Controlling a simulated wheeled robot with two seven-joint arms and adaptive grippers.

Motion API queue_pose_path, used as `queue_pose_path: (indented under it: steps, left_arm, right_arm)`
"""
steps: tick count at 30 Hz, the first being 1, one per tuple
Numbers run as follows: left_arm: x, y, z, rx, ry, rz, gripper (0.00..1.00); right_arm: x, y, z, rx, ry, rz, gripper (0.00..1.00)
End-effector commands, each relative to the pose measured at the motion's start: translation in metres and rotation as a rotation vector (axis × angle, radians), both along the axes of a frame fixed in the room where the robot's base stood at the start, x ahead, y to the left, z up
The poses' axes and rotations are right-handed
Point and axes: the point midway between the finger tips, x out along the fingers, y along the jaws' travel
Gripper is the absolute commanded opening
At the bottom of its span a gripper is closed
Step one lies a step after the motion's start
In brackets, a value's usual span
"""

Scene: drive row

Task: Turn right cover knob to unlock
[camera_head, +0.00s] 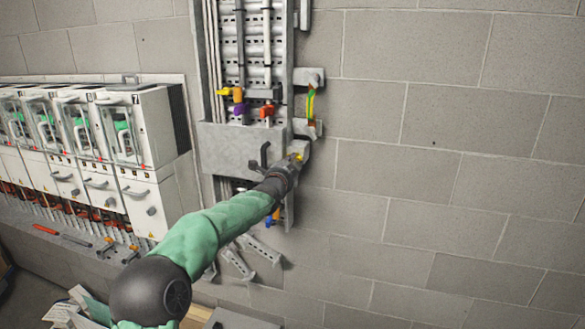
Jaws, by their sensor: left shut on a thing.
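A grey metal cover (225,145) spans the lower part of the tall wall-mounted cable rack. My left arm, in a green sleeve, reaches up from the bottom left. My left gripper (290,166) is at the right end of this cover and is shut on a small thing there. It fits the right cover knob, but the knob itself is hidden behind the fingers, so its turn angle cannot be seen. A small yellow part (298,156) shows by the fingertips. A dark handle-like part (264,155) stands out just left of the gripper. My right gripper is not in view.
A row of white drive cabinets (150,195) stands on the left. Yellow, purple and red cable parts (267,110) sit above the cover. A green-yellow strap (311,103) is at its upper right. Metal brackets (262,248) lie below. The block wall (430,180) on the right is bare.

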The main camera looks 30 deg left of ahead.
Motion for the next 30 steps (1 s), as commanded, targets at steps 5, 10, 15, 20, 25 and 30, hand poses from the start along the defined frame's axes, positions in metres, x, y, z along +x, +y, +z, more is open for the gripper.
queue_pose_path:
  steps: [5, 10, 15, 20, 25, 30]
  left_arm:
    - [0.000, -0.001, -0.004, -0.163, -0.037, -0.001, 0.00]
    - [0.000, -0.002, -0.003, -0.320, -0.075, -0.001, 0.00]
    - [0.001, -0.003, -0.002, -0.478, -0.112, -0.001, 0.00]
    - [0.001, -0.003, -0.002, -0.626, -0.147, -0.001, 0.00]
    - [0.001, -0.004, -0.001, -0.783, -0.184, 0.000, 0.00]
    - [0.001, -0.004, -0.001, -0.936, -0.222, 0.000, 0.00]
  right_arm:
    - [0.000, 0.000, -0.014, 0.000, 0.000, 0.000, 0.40]
    - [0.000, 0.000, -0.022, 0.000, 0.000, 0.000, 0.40]
    - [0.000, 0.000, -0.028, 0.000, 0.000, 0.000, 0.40]
    - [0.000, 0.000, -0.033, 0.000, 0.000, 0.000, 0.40]
    - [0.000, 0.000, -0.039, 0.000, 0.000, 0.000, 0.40]
    - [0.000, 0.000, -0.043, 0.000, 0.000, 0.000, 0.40]
